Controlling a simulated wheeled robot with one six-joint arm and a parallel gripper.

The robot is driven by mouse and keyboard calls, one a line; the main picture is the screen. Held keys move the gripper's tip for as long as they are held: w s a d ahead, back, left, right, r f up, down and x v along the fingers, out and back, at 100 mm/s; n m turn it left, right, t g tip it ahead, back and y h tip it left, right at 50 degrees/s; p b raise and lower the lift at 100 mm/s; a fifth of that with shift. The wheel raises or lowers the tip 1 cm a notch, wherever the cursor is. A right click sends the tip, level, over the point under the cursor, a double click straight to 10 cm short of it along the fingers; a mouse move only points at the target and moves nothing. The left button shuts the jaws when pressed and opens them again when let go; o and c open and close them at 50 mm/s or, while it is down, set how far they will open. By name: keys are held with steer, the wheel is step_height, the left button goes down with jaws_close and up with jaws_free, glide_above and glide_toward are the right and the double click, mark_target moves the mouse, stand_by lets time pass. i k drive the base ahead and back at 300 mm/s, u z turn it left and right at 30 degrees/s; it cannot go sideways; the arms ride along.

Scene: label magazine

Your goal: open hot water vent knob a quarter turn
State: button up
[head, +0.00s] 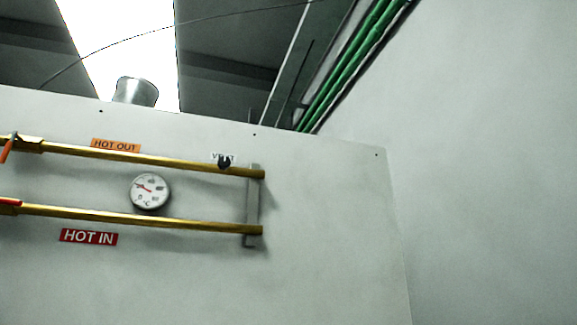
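The vent knob (224,163) is small and dark. It sits on the upper brass pipe (170,160), near the pipe's right end. A small white label (216,157) behind it is partly covered by the knob and seems to read "VENT". An orange "HOT OUT" label (115,145) is above the same pipe, further left. The knob's turn position is too small to tell. My gripper is not in view.
A lower brass pipe (150,218) runs below, with a red "HOT IN" label (88,237). A round gauge (150,191) sits between the pipes. A grey bracket (252,205) holds their right ends. An orange lever (8,149) is at far left. The panel's right side is bare.

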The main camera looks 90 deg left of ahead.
mark_target(224, 161)
steer(key=i, duration=0.95)
steer(key=u, duration=3.85)
